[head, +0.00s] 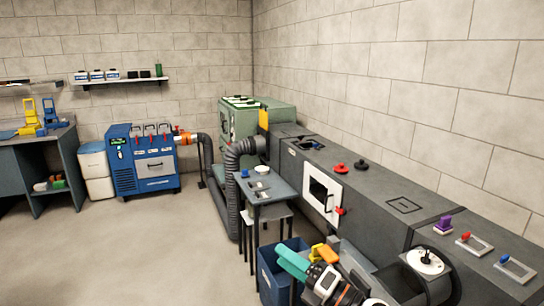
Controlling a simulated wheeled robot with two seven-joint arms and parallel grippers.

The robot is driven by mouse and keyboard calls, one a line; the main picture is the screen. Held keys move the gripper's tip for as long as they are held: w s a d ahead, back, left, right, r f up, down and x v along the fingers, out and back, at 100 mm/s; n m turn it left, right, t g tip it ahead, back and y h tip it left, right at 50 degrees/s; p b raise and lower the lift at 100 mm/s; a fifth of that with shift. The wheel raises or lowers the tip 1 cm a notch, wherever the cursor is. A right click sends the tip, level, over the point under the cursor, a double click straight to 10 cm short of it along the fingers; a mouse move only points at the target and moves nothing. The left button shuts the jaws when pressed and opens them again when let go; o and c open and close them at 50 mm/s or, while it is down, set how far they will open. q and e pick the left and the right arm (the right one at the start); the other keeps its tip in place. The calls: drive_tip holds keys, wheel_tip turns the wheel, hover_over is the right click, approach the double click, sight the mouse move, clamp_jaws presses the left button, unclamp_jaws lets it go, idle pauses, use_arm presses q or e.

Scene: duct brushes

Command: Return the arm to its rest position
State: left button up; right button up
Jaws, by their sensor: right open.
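My right arm comes in at the bottom of the head view, with white, black and orange links. My right gripper (317,262) is at its far end, open, above a blue bin (268,274) beside the duct. A teal rounded piece and a yellow-orange piece show at this end; I cannot tell whether they belong to the gripper. No held object can be made out. The grey duct (385,195) runs along the right wall and has a white-framed hatch (321,188). A red round piece (340,168) and a black one (361,164) sit on top. My left gripper is not in view.
A small grey table (268,198) with a blue-topped item stands left of the hatch. A dark hose (231,185) hangs beside it. A blue machine (130,178) and a workbench (30,150) stand at the far left. The floor (130,250) at left is clear.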

drive_tip(key=s+d+f+m+t+h, duration=0.1)
drive_tip(key=s+d+f+m+h, duration=0.55)
drive_tip(key=m, duration=0.65)
drive_tip(key=s+d+f+m+h, duration=0.3)
drive_tip(key=d+f+m+h, duration=0.6)
drive_tip(key=m, duration=0.4)
drive_tip(key=s+d+f+m+g, duration=0.1)
drive_tip(key=s+f+m+g, duration=0.3)
drive_tip(key=s, duration=0.7)
drive_tip(key=s+d+f+m+g, duration=0.1)
drive_tip(key=s+f+m+g, duration=0.1)
drive_tip(key=s+f+g, duration=0.65)
drive_tip(key=s+f+t, duration=0.1)
drive_tip(key=s+f, duration=0.1)
drive_tip(key=f, duration=1)
drive_tip(key=s+f, duration=0.2)
drive_tip(key=f, duration=1)
drive_tip(key=s+d+f+g+h, duration=0.1)
drive_tip(key=s+d+f, duration=0.1)
drive_tip(key=s+f, duration=1.3)
drive_tip(key=shift+s+d, duration=0.25)
drive_tip(key=shift+s, duration=0.25)
